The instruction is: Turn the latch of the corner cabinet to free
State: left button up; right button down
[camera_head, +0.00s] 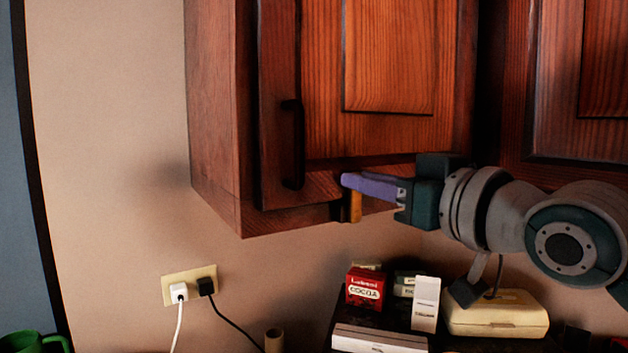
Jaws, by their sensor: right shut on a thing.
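At the door's lower edge sits a small latch with an orange-yellow tab (354,207) hanging down beside a dark part. My right gripper (348,184) reaches in from the right, its purple fingers level along the cabinet's bottom edge. The fingertips are shut on the latch at the tab's upper end, which they partly hide. My left gripper is not in view.
A second cabinet door (560,80) is at the right. Below are a red cocoa box (365,287), a white carton (426,304) and a cream-coloured box (497,315). A wall outlet (190,285) holds two plugs. The wall left of the cabinet is clear.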

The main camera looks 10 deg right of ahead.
aim_at(331, 191)
jog(key=shift+a+n, duration=0.15)
jog(key=shift+n, duration=0.15)
jog(key=a+n, duration=0.1)
jog(key=n, duration=0.1)
jog(key=f+n, duration=0.1)
jog(key=n, duration=0.2)
jog(key=s+a+n, duration=0.1)
jog(key=n, duration=0.2)
jog(key=shift+a+f, duration=0.15)
jog(key=shift+a, duration=0.2)
jog(key=n, duration=0.1)
jog(key=f+n, duration=0.1)
jog(key=n, duration=0.1)
jog(key=a+n+b, duration=0.1)
jog(key=shift+s+f, duration=0.2)
jog(key=shift+f, duration=0.05)
jog(key=shift+s+a+f+n+b, duration=0.15)
jog(key=shift+f+n, duration=0.35)
jog(key=shift+n, duration=0.85)
jog(key=shift+w+a+f+n+b, duration=0.1)
jog(key=shift+f+n+b, duration=0.25)
jog(key=shift+n, duration=1)
jog(key=shift+d+f, duration=0.1)
jog(key=shift+f, duration=0.05)
jog(key=c, duration=0.8)
grip_release()
